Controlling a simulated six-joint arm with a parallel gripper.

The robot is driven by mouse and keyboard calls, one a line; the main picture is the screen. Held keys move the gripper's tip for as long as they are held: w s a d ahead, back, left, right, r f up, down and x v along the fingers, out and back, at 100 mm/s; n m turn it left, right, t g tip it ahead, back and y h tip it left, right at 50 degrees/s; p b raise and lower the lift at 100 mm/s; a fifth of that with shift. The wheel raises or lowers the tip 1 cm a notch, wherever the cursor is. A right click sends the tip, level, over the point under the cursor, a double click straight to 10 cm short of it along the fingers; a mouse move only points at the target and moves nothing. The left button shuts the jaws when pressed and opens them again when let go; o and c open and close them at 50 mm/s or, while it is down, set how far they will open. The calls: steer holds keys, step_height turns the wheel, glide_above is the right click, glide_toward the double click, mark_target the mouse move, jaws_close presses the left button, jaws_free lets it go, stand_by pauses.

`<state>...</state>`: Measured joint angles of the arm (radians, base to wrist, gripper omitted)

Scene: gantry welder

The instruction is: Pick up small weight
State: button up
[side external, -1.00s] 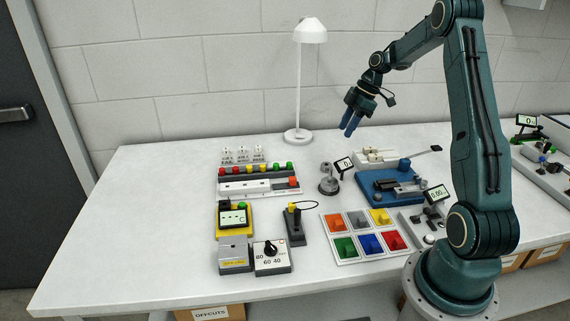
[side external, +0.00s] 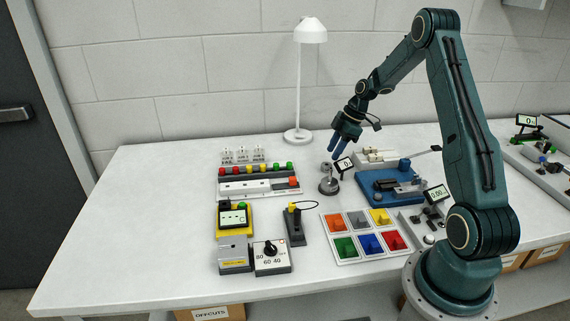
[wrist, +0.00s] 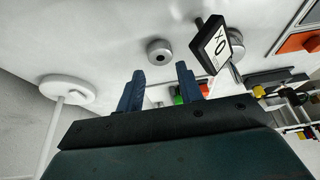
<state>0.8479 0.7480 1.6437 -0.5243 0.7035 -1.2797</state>
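The small weight (side external: 326,167) looks like a short grey cylinder on the white bench, just behind the round grey scale (side external: 329,187). In the wrist view a grey cylinder with a dark centre hole (wrist: 159,51), which appears to be this weight, lies beyond the gap between my fingertips. My gripper (side external: 339,158) is above and slightly right of the weight in the side view, fingers pointing down. The wrist view shows its two blue fingers (wrist: 160,73) apart with nothing between them. The scale's tilted display (wrist: 213,45) stands right of the weight there.
The scale's display (side external: 344,164) is close to my fingertips. A white lamp (side external: 297,136) stands behind left. A blue fixture (side external: 385,187) is to the right, and a tray of coloured blocks (side external: 363,252) is in front. The bench's left side is clear.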

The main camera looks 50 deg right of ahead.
mark_target(326, 167)
steer(key=shift+x, duration=2.5)
steer(key=shift+s, duration=0.1)
steer(key=c, duration=0.8)
